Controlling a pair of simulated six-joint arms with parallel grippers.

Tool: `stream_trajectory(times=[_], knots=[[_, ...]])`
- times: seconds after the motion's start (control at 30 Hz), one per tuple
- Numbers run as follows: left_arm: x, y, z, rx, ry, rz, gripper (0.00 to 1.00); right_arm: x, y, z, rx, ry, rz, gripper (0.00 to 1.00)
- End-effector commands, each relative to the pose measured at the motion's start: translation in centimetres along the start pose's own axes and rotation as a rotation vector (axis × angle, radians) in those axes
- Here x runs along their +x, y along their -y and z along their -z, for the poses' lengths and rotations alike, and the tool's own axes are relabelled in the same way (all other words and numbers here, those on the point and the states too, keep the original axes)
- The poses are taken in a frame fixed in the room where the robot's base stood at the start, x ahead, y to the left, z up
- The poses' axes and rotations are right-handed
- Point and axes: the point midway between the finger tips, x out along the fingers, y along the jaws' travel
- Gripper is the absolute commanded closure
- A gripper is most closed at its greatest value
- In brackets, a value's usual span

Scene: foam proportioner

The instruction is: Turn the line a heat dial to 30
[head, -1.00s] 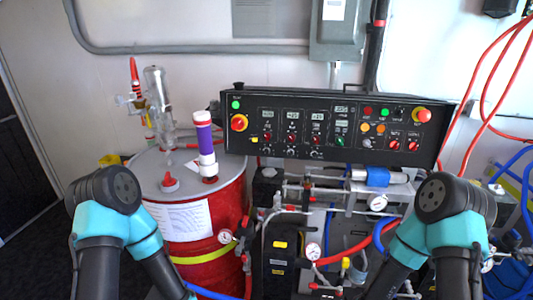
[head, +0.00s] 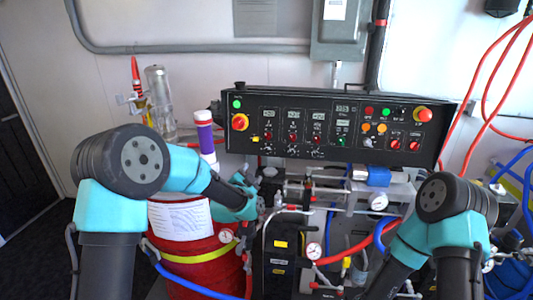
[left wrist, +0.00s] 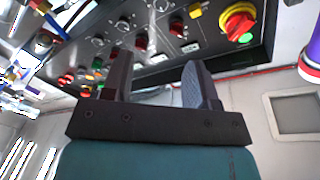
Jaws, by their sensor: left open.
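The black control panel (head: 340,152) carries a row of small displays with red-marked dials (head: 267,135) below them. The labels are too small to read, so I cannot tell which dial is line A heat or what its setting is. My left gripper (head: 256,180) is just below the panel's left part, partly hidden by its own wrist. In the left wrist view it is open (left wrist: 158,68) and empty, apart from the panel face, with several dials (left wrist: 176,29) beyond its fingers. My right gripper is out of view; only my right arm shows.
A red-and-yellow stop knob (head: 240,122) sits at the panel's left end; it also shows in the left wrist view (left wrist: 238,22). A red drum (head: 205,258) and a purple-and-white cylinder (head: 206,138) stand at left. Pipes, gauges (head: 313,250) and hoses crowd below the panel.

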Motion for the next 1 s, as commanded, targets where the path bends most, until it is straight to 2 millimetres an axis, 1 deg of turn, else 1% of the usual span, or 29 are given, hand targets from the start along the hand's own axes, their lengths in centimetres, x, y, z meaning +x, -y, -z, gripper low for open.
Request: stream_trajectory(times=[0.07, 0.37, 0.53, 0.67, 1.0], knots=[[0.2, 0.3, 0.5, 0.012, -0.009, 0.010, 0.46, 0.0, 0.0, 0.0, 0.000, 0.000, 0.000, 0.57], [0.2, 0.2, 0.3, 0.011, -0.007, 0.007, 0.46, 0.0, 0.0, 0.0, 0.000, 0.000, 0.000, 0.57], [1.0, 0.1, 0.3, 0.010, -0.007, 0.007, 0.46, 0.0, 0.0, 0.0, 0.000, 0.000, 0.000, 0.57], [2.4, 0.2, 0.3, 0.010, -0.007, 0.007, 0.46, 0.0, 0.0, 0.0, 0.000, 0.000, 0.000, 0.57], [7.3, 0.2, 0.3, 0.010, -0.007, 0.007, 0.46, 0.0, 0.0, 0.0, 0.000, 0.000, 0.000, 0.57]])
